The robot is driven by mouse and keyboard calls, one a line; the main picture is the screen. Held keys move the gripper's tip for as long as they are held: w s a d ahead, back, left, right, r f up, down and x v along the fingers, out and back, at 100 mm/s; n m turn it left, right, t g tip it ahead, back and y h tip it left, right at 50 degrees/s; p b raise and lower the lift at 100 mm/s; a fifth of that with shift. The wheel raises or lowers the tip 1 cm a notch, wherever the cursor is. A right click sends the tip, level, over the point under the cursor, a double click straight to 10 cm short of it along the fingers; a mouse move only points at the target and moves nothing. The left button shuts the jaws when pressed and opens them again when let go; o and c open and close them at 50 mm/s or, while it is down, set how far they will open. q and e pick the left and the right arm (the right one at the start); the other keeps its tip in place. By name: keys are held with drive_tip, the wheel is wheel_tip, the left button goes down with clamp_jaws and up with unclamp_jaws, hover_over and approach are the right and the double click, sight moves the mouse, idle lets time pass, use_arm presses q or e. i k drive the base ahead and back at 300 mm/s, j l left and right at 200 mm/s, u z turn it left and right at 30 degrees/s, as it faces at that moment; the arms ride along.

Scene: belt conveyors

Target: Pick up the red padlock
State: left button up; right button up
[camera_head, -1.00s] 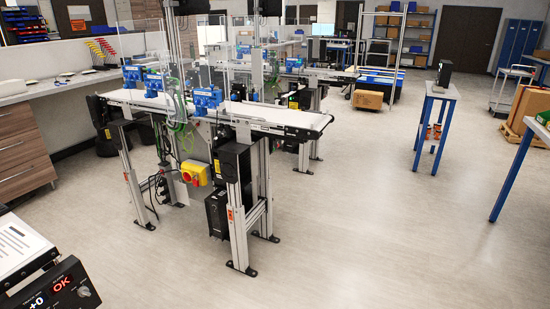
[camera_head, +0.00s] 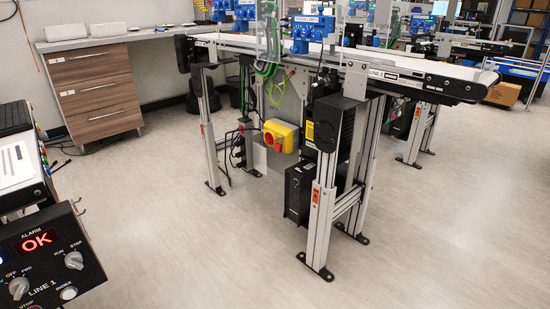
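I cannot clearly make out a red padlock. A yellow switch box (camera_head: 287,133) with red parts on its front hangs under the near conveyor, between its legs. The red parts (camera_head: 271,140) are too small to tell whether one of them is a padlock. Neither of my grippers is in view, so I cannot see how they stand to anything.
The near conveyor (camera_head: 410,66) stands on metal legs with feet spread on the floor. A control panel (camera_head: 60,255) showing "OK" juts in at lower left. A wooden drawer cabinet (camera_head: 97,92) stands behind at left. The floor (camera_head: 190,245) in front is clear.

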sight(277, 147)
drive_tip(key=i+j, duration=0.1)
drive_tip(key=i+l, duration=0.3)
drive_tip(key=i+j+z, duration=0.2)
drive_tip(key=i, duration=0.3)
drive_tip(key=i+j+z, duration=0.2)
drive_tip(key=i, duration=0.3)
